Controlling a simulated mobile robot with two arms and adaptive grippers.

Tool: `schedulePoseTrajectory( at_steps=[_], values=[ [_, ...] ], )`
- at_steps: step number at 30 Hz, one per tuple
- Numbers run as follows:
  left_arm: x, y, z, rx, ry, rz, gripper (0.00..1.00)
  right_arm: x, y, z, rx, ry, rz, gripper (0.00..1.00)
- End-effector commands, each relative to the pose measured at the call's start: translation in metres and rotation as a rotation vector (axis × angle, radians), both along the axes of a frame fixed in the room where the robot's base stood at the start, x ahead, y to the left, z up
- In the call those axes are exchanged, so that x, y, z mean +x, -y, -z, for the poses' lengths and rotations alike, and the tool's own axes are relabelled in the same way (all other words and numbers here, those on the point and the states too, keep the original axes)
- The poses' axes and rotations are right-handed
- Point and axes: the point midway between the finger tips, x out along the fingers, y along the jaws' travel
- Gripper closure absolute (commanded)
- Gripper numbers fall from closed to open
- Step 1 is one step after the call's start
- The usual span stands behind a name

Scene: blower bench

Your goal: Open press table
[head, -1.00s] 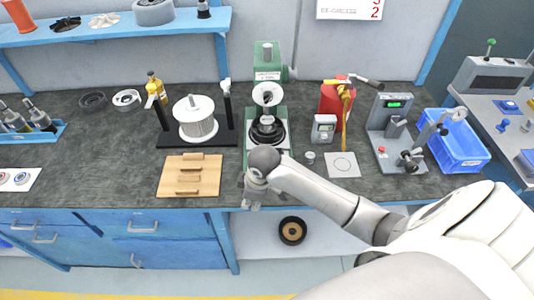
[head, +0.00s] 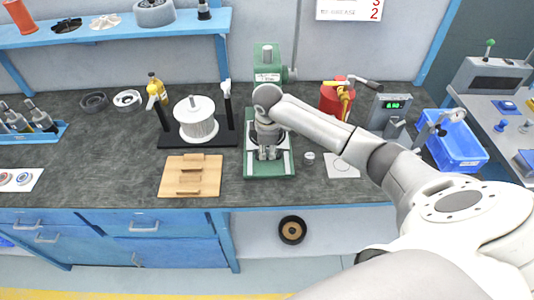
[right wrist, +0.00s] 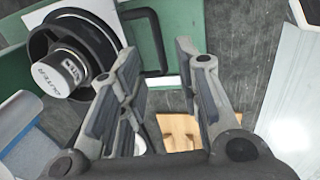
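The green press (head: 268,72) stands at the back middle of the bench, and its green base (head: 270,172) reaches toward the front edge. My right gripper (head: 268,153) is over that base and hides the middle of the press. In the right wrist view the right gripper (right wrist: 158,58) is open, its two fingers apart. A black handle (right wrist: 160,40) on the green surface (right wrist: 190,18) shows just beyond the fingertips; I cannot tell whether they touch it. A black round part (right wrist: 85,35) with a light cylinder lettered "OUTER" (right wrist: 58,72) is left of the handle. My left gripper is not in view.
A wooden board (head: 190,176) lies left of the press, with a white spool on a black stand (head: 197,120) behind it. A white sheet (head: 342,167) lies to the right, a blue crate (head: 458,150) farther right.

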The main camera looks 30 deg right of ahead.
Motion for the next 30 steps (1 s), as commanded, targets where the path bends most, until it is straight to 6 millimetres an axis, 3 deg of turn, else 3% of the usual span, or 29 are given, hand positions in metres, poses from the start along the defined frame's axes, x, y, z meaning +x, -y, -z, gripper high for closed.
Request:
schedulePoseTrajectory(
  at_steps=[3,9,20,28,30],
  values=[
    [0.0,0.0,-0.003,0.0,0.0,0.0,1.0,0.002,0.002,0.021,-0.001,-0.003,-0.001,0.69],
    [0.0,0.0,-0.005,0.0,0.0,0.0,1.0,0.007,0.004,0.041,0.001,0.0,-0.001,0.69],
    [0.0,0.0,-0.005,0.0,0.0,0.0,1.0,0.008,0.004,0.047,-0.001,0.001,-0.001,0.69],
    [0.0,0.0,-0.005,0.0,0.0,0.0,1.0,0.008,0.004,0.047,-0.001,0.001,-0.001,1.0],
    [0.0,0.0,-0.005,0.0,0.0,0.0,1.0,0.008,0.004,0.047,-0.001,0.001,-0.001,1.0]
  ],
)
